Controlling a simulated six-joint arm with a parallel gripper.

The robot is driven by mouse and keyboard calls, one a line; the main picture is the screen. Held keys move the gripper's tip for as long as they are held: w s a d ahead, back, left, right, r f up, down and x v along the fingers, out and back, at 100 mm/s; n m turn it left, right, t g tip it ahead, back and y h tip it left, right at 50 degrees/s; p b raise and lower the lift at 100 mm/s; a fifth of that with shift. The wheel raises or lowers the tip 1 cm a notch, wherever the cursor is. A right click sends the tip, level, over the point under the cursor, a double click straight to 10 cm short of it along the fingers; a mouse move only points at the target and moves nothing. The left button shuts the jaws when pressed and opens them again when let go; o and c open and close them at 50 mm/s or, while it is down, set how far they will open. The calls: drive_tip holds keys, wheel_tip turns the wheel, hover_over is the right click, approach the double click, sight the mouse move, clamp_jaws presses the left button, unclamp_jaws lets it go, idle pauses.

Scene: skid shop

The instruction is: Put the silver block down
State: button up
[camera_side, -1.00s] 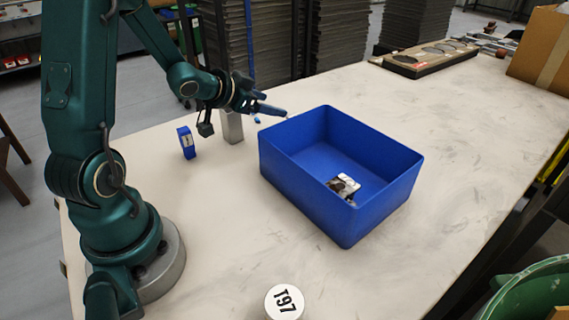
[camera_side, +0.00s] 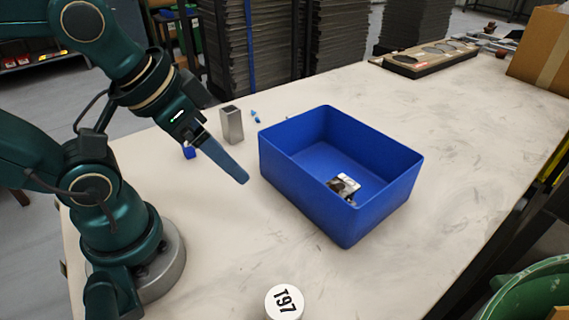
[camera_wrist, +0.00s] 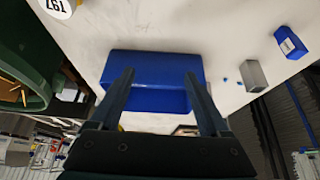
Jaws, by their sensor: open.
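The silver block (camera_side: 231,125) stands upright on the pale table, left of the blue bin (camera_side: 385,205). It also shows in the wrist view (camera_wrist: 256,78), to the right of the bin. Nothing touches it. My gripper (camera_side: 242,180) is in front of the block and left of the bin, apart from both. In the wrist view my gripper (camera_wrist: 160,75) has its two fingers spread wide, with nothing between them, and the bin shows beyond them.
A small silver-and-dark item (camera_side: 345,186) lies inside the bin. A blue block (camera_side: 189,152) is partly hidden behind my arm. Small blue bits (camera_side: 255,117) lie near the silver block. A white T97 cylinder (camera_side: 284,302) stands at the front.

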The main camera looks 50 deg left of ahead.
idle(0.3)
drive_tip(key=w+a+r, duration=0.4)
drive_tip(key=w+r, duration=0.7)
drive_tip(key=w, duration=0.1)
drive_tip(key=w+a+g, duration=0.1)
drive_tip(key=w+a, duration=0.5)
drive_tip(key=w, duration=0.2)
drive_tip(key=w+a+f, duration=0.5)
drive_tip(key=a+f, duration=0.1)
drive_tip(key=a, duration=0.2)
drive_tip(key=f, duration=1.3)
drive_tip(key=shift+w+f, duration=0.2)
drive_tip(key=shift+f, duration=0.15)
drive_tip(key=shift+x, duration=2.8)
drive_tip(key=shift+s, duration=0.1)
clamp_jaws()
